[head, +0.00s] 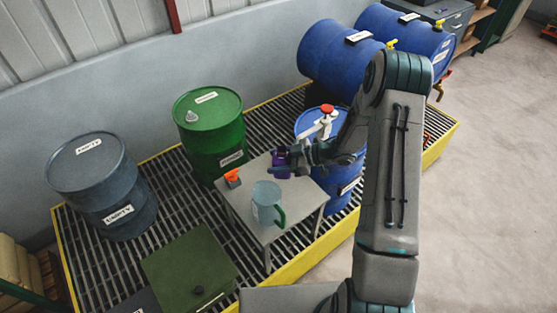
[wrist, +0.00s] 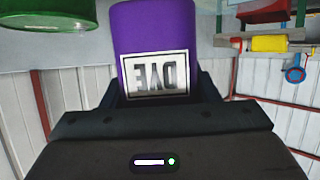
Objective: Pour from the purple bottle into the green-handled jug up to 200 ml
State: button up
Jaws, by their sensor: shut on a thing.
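The purple bottle (head: 281,158) is held at the far side of the small grey table. My gripper (head: 287,167) is shut on it. In the wrist view the purple bottle (wrist: 153,35) fills the top middle between the jaws (wrist: 158,85), and its white DYE label reads upside down. The clear jug (head: 266,196) with a green handle (head: 280,216) stands upright on the table, nearer the front than the bottle. The bottle is apart from the jug. The bottle's mouth and the jug's liquid level cannot be made out.
The grey table (head: 310,193) also bears a small orange-topped item (head: 232,177) at its left. A green drum (head: 209,130) stands behind left, and a blue drum (head: 318,122) with a red-and-white pump (head: 326,112) behind right. A grey drum (head: 104,185) stands far left on the yellow-edged grating (head: 283,278).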

jog(key=shift+s+a+r+n+t+h+b, duration=0.15)
jog(key=shift+s+a+n+t+h+b, duration=0.25)
jog(key=shift+s+a+n+h+b, duration=0.25)
jog(key=shift+s+n+t+h+b, duration=0.15)
jog(key=shift+n+t+h+b, duration=0.15)
jog(key=shift+b, duration=0.25)
jog(key=shift+a+r+b, duration=0.1)
jog(key=shift+b, duration=0.3)
jog(key=shift+n+h+b, duration=0.25)
jog(key=shift+h+b, duration=0.1)
jog(key=shift+w+d+f+n+t+h+b, duration=0.1)
jog(key=shift+w+d+n+t+h+b, duration=0.3)
jog(key=shift+b, duration=1.3)
jog(key=shift+w+f+n+t+h+b, duration=0.1)
jog(key=shift+n+t+h+b, duration=0.55)
jog(key=shift+b, duration=1)
jog(key=shift+w+d+f+n+t+h+b, duration=0.1)
jog(key=shift+f+n+t+h+b, duration=0.4)
jog(key=shift+b, duration=2.3)
jog(key=shift+w+d+f+n+t+h+b, duration=0.15)
jog(key=shift+n+t+h+b, duration=0.5)
jog(key=shift+b, duration=2.1)
